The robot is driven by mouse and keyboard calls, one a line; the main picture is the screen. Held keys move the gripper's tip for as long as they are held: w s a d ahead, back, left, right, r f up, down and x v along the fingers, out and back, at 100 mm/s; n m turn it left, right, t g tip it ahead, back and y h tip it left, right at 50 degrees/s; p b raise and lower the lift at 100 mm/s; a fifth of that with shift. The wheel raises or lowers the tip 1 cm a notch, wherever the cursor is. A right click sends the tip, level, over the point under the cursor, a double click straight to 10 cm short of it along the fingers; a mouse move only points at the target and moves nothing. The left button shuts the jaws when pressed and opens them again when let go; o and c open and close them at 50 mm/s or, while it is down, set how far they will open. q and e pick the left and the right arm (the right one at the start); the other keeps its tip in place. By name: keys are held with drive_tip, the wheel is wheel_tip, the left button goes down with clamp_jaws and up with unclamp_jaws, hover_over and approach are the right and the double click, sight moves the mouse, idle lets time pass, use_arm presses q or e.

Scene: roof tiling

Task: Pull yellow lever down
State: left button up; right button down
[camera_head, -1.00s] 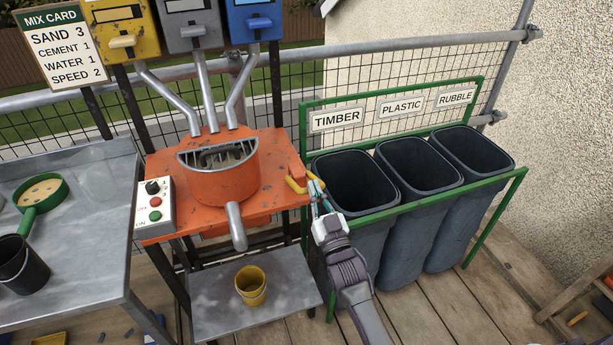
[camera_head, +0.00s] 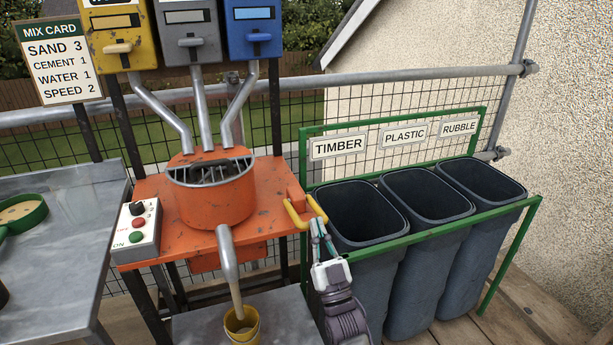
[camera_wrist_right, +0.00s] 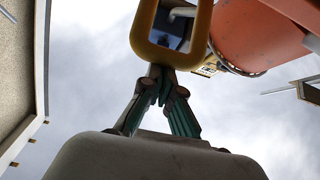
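The yellow lever (camera_head: 300,220) is a loop-shaped handle on the right side of the orange mixer (camera_head: 215,200). My right gripper (camera_head: 318,226) is at the lever's right end, with its teal fingers closed together there. In the right wrist view the fingertips (camera_wrist_right: 160,75) meet at the near bar of the yellow loop (camera_wrist_right: 143,48) and appear shut on it. A tan stream (camera_head: 237,300) runs from the mixer's grey spout (camera_head: 227,255) into the yellow bucket (camera_head: 241,326). My left gripper is not in view.
A control box (camera_head: 138,230) with a knob and buttons sits on the mixer stand's left. Several dark bins (camera_head: 360,215) in a green frame stand close on the right of my right gripper. A grey table (camera_head: 60,255) is at the left.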

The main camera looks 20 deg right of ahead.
drive_tip(key=shift+f, duration=0.35)
drive_tip(key=v, duration=1.1)
drive_tip(key=shift+s, duration=0.4)
wheel_tip(320, 180, down, 14)
drive_tip(key=a+g+p, duration=0.1)
drive_tip(key=g+p, duration=0.3)
drive_tip(key=g, duration=0.2)
drive_tip(key=s+f+g+p, duration=0.4)
drive_tip(key=s+f+g, duration=0.5)
drive_tip(key=f, duration=0.7)
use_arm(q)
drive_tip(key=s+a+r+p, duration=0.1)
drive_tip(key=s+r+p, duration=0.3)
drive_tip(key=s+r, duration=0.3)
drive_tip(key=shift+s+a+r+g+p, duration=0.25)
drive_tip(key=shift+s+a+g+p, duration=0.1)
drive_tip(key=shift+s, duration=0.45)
use_arm(e)
drive_tip(key=s+d+f+g, duration=0.1)
drive_tip(key=s+f+g, duration=0.2)
drive_tip(key=s, duration=0.8)
drive_tip(key=s+d+f+n+g, duration=0.1)
drive_tip(key=s+f, duration=0.4)
drive_tip(key=s, duration=0.6)
drive_tip(key=s+d+f+g+h, duration=0.1)
drive_tip(key=s+f+g, duration=0.3)
drive_tip(key=s, duration=0.7)
drive_tip(key=shift+d+f+n+g, duration=0.15)
drive_tip(key=shift+d+n+g, duration=0.15)
drive_tip(key=shift+d+g, duration=0.55)
